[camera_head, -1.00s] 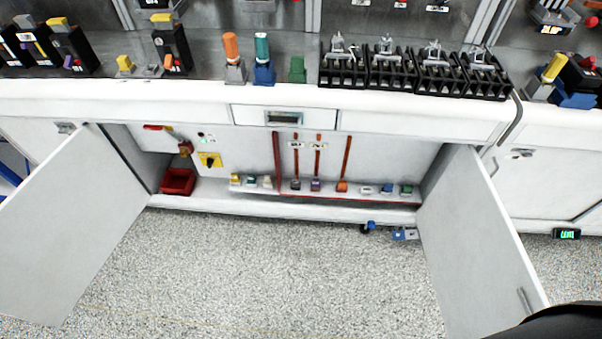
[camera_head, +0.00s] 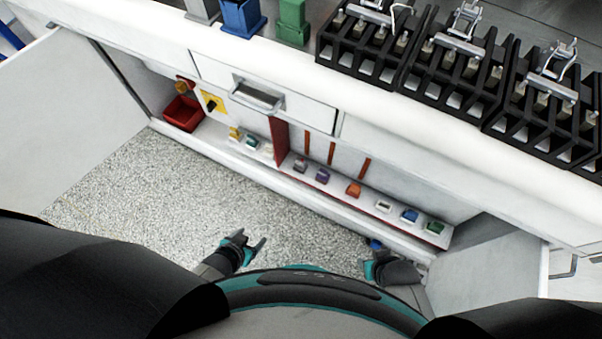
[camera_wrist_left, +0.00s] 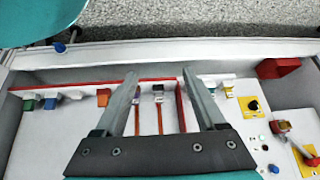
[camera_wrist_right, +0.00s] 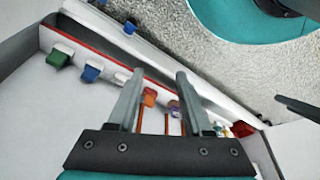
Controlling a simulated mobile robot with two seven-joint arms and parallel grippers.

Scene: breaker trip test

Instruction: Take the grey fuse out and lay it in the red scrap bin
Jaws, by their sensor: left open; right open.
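A greyish fuse (camera_head: 300,165) sits at the foot of the leftmost red strip, right of the red divider on the cabinet's low shelf. It also shows between the fingers in the left wrist view (camera_wrist_left: 158,90). The red scrap bin (camera_head: 183,113) stands at the cabinet's left end; it also shows in the left wrist view (camera_wrist_left: 278,68). My left gripper (camera_head: 252,247) is open and empty, over the floor in front of the shelf. My right gripper (camera_head: 368,270) is open, farther right near the cabinet front; its fingers show empty in the right wrist view (camera_wrist_right: 159,75).
A purple fuse (camera_head: 322,176) and an orange fuse (camera_head: 353,189) sit beside the greyish one. White, blue (camera_head: 409,215) and green fuses stand farther right. The red divider (camera_head: 281,138) separates several fuses at left. Open doors (camera_head: 85,110) flank the cabinet; a drawer (camera_head: 262,92) is above.

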